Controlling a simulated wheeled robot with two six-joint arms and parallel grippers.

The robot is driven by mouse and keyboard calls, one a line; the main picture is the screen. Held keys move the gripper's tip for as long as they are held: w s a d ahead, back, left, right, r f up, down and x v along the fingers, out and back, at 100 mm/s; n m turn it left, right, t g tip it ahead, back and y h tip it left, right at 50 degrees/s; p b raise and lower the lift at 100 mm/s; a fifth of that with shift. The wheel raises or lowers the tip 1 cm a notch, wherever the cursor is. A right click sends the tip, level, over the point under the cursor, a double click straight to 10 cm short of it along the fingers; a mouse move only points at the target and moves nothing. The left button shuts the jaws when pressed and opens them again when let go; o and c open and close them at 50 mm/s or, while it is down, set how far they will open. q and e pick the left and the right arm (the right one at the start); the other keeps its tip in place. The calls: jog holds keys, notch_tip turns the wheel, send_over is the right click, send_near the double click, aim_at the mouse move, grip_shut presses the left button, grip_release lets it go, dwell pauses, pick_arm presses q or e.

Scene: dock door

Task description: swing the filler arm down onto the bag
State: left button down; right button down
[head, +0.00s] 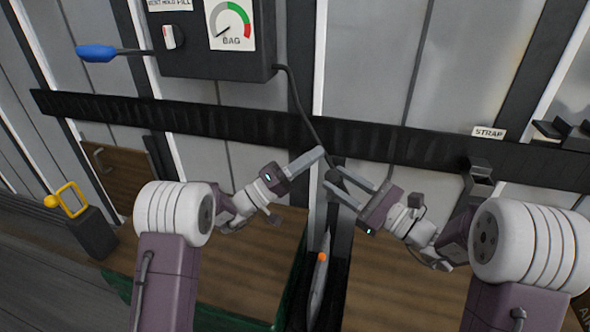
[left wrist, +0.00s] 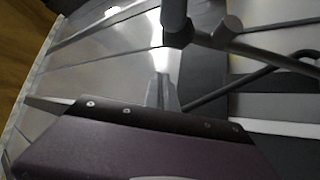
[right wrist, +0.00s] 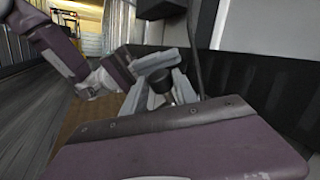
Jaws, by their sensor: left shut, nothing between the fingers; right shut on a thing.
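The filler arm (head: 309,108) shows as a thin dark tube running down from the control box, ending in a dark cylindrical head (head: 334,175). My right gripper (head: 337,178) is shut on this head, which also shows between its fingers in the right wrist view (right wrist: 158,84). My left gripper (head: 321,153) is shut and empty, just up and left of the head. The left wrist view shows dark rods and a cylinder (left wrist: 177,22) beyond its closed fingers. The bag (head: 319,282) is a narrow grey strip with an orange spot, upright in the gap below both grippers.
The control box (head: 213,58) has a BAG gauge and a knob; a blue-handled lever (head: 97,53) sticks out left. A dark rail (head: 240,122) crosses the wall. A block with a yellow handle (head: 97,233) stands left. A STRAP label (head: 489,132) and dark brackets are right.

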jog(key=shift+f, duration=0.1)
pick_arm(q)
jog(key=s, duration=0.1)
jog(key=s+d+f, duration=0.1)
jog(key=s+f, duration=0.1)
jog(key=shift+d, duration=0.3)
jog(key=shift+s+f, duration=0.5)
jog(key=shift+s, duration=0.15)
pick_arm(e)
jog(key=c, duration=1.3)
grip_release()
jog(key=shift+w+a, duration=0.1)
pick_arm(q)
jog(key=shift+w+a, duration=0.1)
jog(key=shift+a, duration=0.1)
